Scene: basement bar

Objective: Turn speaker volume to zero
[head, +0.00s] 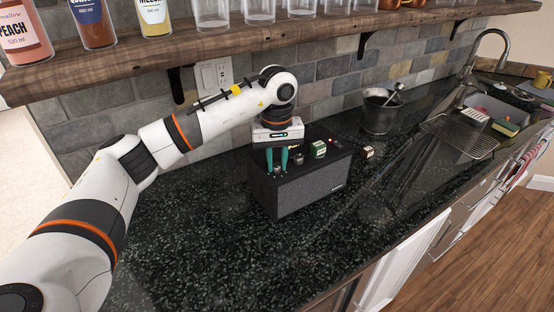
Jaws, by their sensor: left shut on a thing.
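A dark speaker (312,196) with a grey front grille stands on the black countertop, against the tiled wall side. Small knobs show on its top panel. My left gripper (277,170) points down over the left part of the speaker's top. Its teal fingers are shut on a small knob there, which the fingers mostly hide. The knob's pointer and any volume marking are too small to read. My right gripper is not in view.
A small green-and-white box (318,149) sits on the speaker's top, and a small die-like cube (367,152) lies to its right. A dark metal bucket (381,112) stands behind. A wooden shelf (200,48) with bottles and glasses overhangs. The counter (190,235) in front is clear.

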